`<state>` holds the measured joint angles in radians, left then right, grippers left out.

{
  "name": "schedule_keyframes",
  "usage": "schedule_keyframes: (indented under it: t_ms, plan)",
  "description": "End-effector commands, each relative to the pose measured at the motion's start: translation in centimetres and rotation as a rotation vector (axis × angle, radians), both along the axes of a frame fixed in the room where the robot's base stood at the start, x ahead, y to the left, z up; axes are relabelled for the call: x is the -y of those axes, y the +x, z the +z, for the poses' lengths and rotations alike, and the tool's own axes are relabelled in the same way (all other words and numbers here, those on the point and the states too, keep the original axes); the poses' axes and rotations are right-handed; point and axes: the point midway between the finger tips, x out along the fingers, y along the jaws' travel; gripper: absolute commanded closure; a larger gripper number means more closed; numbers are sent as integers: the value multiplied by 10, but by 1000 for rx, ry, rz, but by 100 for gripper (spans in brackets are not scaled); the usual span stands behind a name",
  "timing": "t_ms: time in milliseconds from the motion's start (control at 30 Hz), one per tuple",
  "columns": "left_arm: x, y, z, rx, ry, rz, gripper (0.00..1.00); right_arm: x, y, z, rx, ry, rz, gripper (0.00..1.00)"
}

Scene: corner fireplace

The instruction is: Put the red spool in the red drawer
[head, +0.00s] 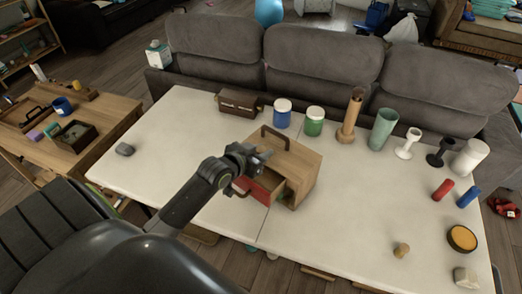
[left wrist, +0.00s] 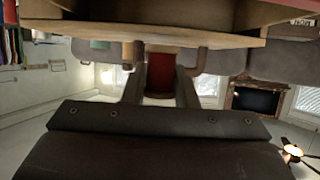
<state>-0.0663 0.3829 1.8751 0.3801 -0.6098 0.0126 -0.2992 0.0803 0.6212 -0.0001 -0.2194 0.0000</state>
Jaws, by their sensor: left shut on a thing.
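A small wooden cabinet (head: 302,165) with a dark handle on top stands near the middle of the white table. Its red drawer (head: 256,188) is pulled partly out toward the lower left. My left gripper (head: 262,157) is above the open drawer, close to the cabinet's top edge. In the left wrist view the fingers are shut on the red spool (left wrist: 160,75), which shows as a red block between them. The spool is hidden in the head view. The cabinet (left wrist: 150,32) and its handle show behind it in the left wrist view. My right gripper is not in view.
A brown box (head: 239,103), blue jar (head: 282,114), green jar (head: 314,124) and tall brown vase (head: 351,115) stand behind the cabinet. Red (head: 443,190) and blue (head: 468,197) cylinders lie at the right.

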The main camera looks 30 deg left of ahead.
Motion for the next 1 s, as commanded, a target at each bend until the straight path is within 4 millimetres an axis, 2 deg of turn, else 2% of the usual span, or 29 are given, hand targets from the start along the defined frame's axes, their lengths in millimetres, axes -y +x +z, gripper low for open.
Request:
schedule_keyframes:
  t_ms: [200, 233, 400, 667, 833, 867, 1000]
  plan:
    - [0, 0, -4, -1, 0, 0, 95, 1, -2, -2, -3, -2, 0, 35]
    - [0, 0, -4, -1, 0, 0, 72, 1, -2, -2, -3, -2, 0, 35]
    - [0, 0, -4, -1, 0, 0, 52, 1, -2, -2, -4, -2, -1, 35]
    - [0, 0, -3, 0, 0, 0, 52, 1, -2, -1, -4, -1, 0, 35]
    - [0, 0, 14, 1, 2, -1, 52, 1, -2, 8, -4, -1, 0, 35]
    - [-1, -6, 10, -2, 2, -1, 52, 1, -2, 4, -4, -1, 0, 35]
    - [-3, -28, 19, -1, 2, -2, 52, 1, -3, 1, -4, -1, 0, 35]
